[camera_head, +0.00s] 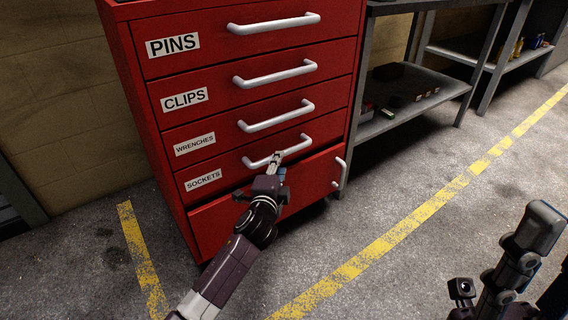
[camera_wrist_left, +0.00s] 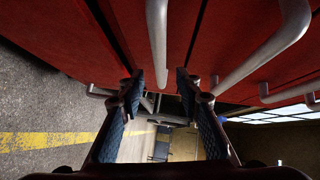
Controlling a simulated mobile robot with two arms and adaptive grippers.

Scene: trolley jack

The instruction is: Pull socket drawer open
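The socket drawer (camera_head: 230,172), labelled SOCKETS, is the fourth front down on the red cabinet. A dark gap shows along its lower edge; I cannot tell whether it stands out. Its pale bar handle (camera_head: 295,149) runs across the front. My left gripper (camera_head: 276,157) is at the middle of this handle. In the left wrist view my left gripper (camera_wrist_left: 160,82) has its two fingers apart, with a handle bar (camera_wrist_left: 157,40) between them and a gap on each side. The contact is too small to judge in the head view. My right gripper's fingers do not show.
Above are the wrenches (camera_head: 222,136), clips (camera_head: 215,92) and pins (camera_head: 210,45) drawers, with similar handles. A grey shelf (camera_head: 415,100) stands right. Floor in front is clear, with yellow lines (camera_head: 400,232).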

